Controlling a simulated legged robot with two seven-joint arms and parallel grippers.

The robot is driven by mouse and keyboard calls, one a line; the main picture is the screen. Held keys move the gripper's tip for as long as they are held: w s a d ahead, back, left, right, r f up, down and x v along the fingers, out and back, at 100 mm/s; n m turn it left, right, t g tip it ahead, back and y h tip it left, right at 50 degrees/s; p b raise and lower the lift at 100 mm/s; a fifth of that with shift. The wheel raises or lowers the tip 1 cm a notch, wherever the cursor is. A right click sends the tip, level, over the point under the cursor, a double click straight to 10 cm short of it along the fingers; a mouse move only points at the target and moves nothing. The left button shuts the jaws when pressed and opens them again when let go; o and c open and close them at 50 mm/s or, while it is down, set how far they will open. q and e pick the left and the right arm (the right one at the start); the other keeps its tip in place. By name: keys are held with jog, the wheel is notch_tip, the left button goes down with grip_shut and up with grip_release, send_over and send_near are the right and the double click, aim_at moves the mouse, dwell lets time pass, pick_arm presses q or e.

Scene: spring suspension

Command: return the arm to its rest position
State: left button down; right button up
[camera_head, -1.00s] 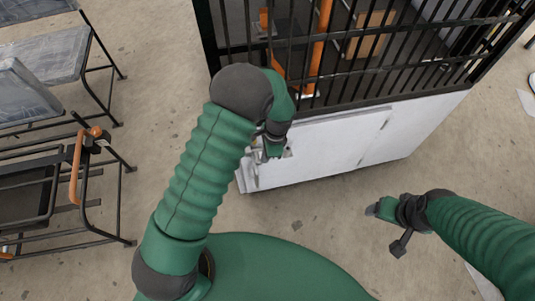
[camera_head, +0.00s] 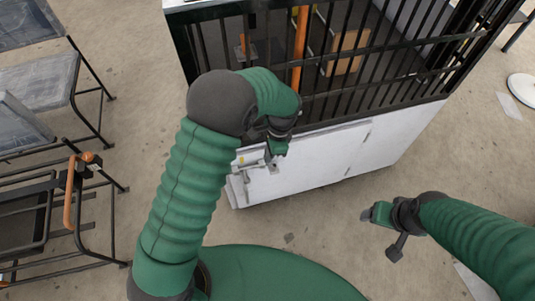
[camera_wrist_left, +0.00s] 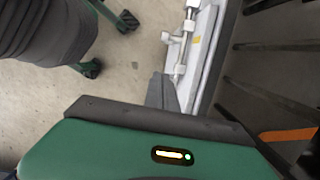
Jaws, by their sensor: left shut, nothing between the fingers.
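My left arm, in green ribbed sleeve, comes in from the lower left in the head view and bends at a dark grey elbow. My left gripper (camera_head: 272,163) is shut and empty, over the white lower panel (camera_head: 320,160) of a barred cage. In the left wrist view its grey fingers (camera_wrist_left: 161,92) are together, close beside a metal rod with white fittings (camera_wrist_left: 180,58); I cannot tell whether they touch. My right gripper (camera_head: 376,213) is over bare floor at the right; its jaws are too small to read.
The black barred cage (camera_head: 400,70) holds an orange post (camera_head: 300,45) and a cardboard box (camera_head: 346,50). Metal-framed chairs (camera_head: 38,85) and a frame with an orange handle (camera_head: 70,195) stand at the left. The floor between cage and right arm is clear.

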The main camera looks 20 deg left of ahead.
pick_arm(q)
jog(key=s+a+r+n+t+h, duration=0.2)
jog(key=s+a+r+n+t, duration=0.25)
jog(key=s+r+n, duration=0.6)
jog(key=s+r+n+p, duration=0.1)
jog(key=s+r+p, duration=0.2)
jog(key=r+p, duration=1)
jog(key=shift+s+a+r+g+p, duration=0.25)
jog(key=shift+g+p, duration=0.2)
jog(key=shift+p, duration=0.6)
